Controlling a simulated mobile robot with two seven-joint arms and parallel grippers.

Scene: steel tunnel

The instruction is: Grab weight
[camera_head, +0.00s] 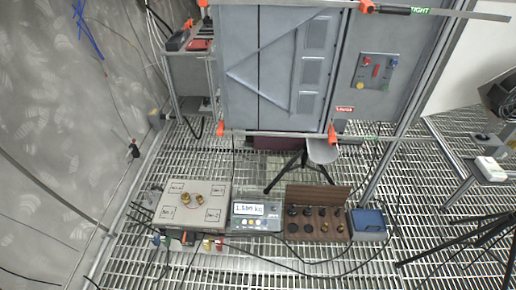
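Two brass weights stand close together on the pale scale plate (211,188), one at the left (186,199) and one at the right (199,201). The plate has labelled boxes marked near its corners. A scale display (254,215) beside it shows a kg reading, too small to read surely. To its right, an open wooden weight case (330,192) holds several dark weights in rows and a few brass-coloured ones (340,228) at its right end. Neither of my grippers is visible.
A blue box (369,222) sits right of the wooden case. A grey cabinet (270,70) with a control panel (376,70) stands behind. A stool (322,151) stands before it. Cables cross the grated floor (270,268). A tripod's dark legs (460,240) are at lower right.

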